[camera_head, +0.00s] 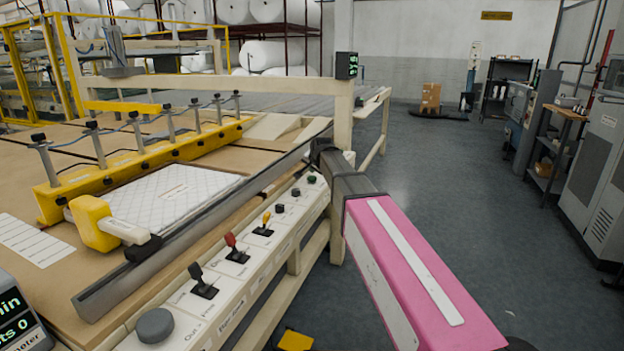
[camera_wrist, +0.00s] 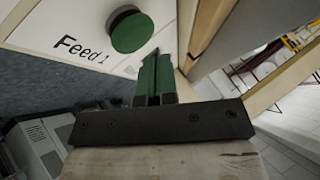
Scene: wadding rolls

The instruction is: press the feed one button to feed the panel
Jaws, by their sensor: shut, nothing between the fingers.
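The feed one button is a round green button (camera_wrist: 131,31) on a white panel face, with the label "Feed 1" printed beside it. In the wrist view, my gripper (camera_wrist: 156,58) has two green fingers pressed together, with nothing between them. The fingertips are just below and right of the button and look apart from it; the exact gap is hard to judge. In the head view, a small dark-green button (camera_head: 312,179) shows at the far end of the sloped control console (camera_head: 262,262). My arm's end hides the fingers there. The white quilted panel (camera_head: 172,203) lies flat on the brown table.
Several levers and buttons line the console, including a red lever (camera_head: 236,250) and a large grey knob (camera_head: 155,325). A cream post and beam (camera_head: 343,115) stand close behind my arm. Open grey floor (camera_head: 440,185) lies to the right, with cabinets beyond.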

